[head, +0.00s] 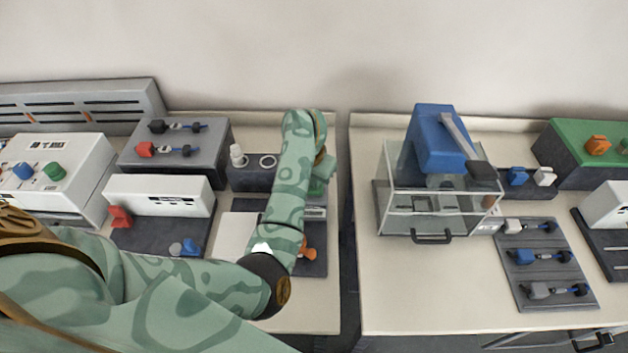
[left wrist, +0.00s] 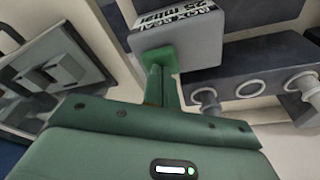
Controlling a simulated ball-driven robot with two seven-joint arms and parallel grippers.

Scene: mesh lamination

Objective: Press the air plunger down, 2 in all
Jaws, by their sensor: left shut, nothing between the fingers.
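My left arm reaches across the left table in the head view. Its gripper is mostly hidden behind the forearm there. In the left wrist view my left gripper (left wrist: 157,88) is shut, with nothing visible between its fingers. I take this green part for the air plunger, but cannot be sure. I cannot tell whether the fingertips touch it or how far down it is. My right gripper is not in view.
A dark holder with white round parts (head: 252,178) stands left of the forearm; it also shows in the left wrist view (left wrist: 240,72). An orange lever (head: 307,253) is near the elbow. A clear-walled case (head: 385,205) stands on the right table, beyond a gap.

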